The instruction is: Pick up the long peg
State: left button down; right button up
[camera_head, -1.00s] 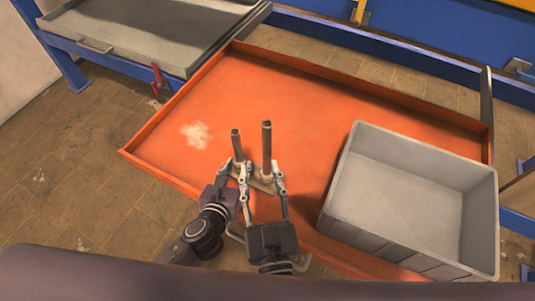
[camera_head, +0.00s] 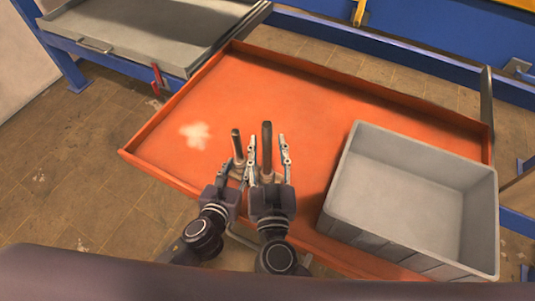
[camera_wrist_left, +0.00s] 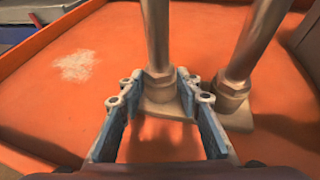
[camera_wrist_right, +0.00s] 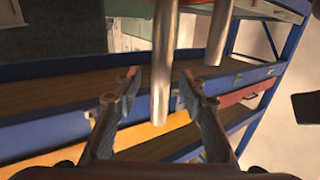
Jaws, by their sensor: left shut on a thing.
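The long peg (camera_head: 267,140) stands upright, the taller of two grey pegs on the orange tray (camera_head: 320,130). The short peg (camera_head: 236,143) stands upright just left of it. Both rise from collared bases, seen in the left wrist view, with the short peg (camera_wrist_left: 157,35) left and the long peg (camera_wrist_left: 255,40) right. My left gripper (camera_head: 235,167) is low, shut on the short peg near its base. My right gripper (camera_head: 267,145) is open, its fingers either side of the long peg. In the right wrist view the long peg (camera_wrist_right: 164,70) has gaps to both fingers.
A grey crate (camera_head: 345,180) stands close to the right of my right gripper. A raised rim (camera_head: 160,117) borders the orange tray. The tray is clear behind and left of the pegs. A grey tray table (camera_head: 150,30) stands back left.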

jog(key=shift+w+a, duration=0.15)
jog(key=shift+w, duration=0.65)
jog(key=shift+c, duration=0.6)
grip_shut()
